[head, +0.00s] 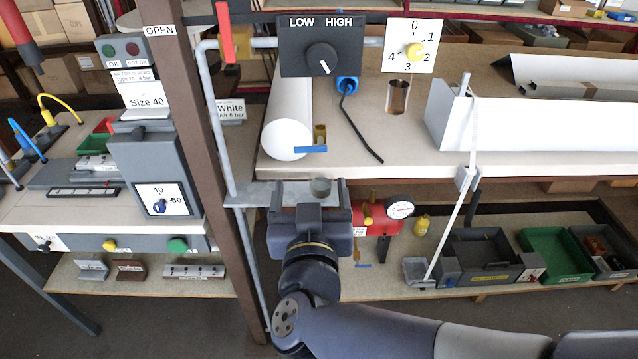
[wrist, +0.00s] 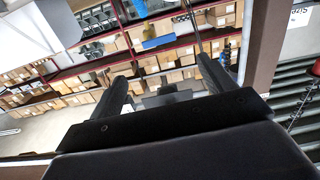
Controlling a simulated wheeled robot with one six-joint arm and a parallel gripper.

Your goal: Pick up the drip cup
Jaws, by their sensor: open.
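The fingers partly hide what is under the cup. In the wrist view my gripper (wrist: 165,72) is open, and a dark grey shape lies between the fingers; I cannot tell if it is the cup. The blue handle (wrist: 164,40) shows beyond them.
A brown post (head: 205,130) and a grey pipe (head: 213,110) stand close on the left. The bench edge (head: 450,170) is above right. A red tank with a gauge (head: 400,208) is just right of my gripper. A copper-coloured cup (head: 397,97) stands on the bench.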

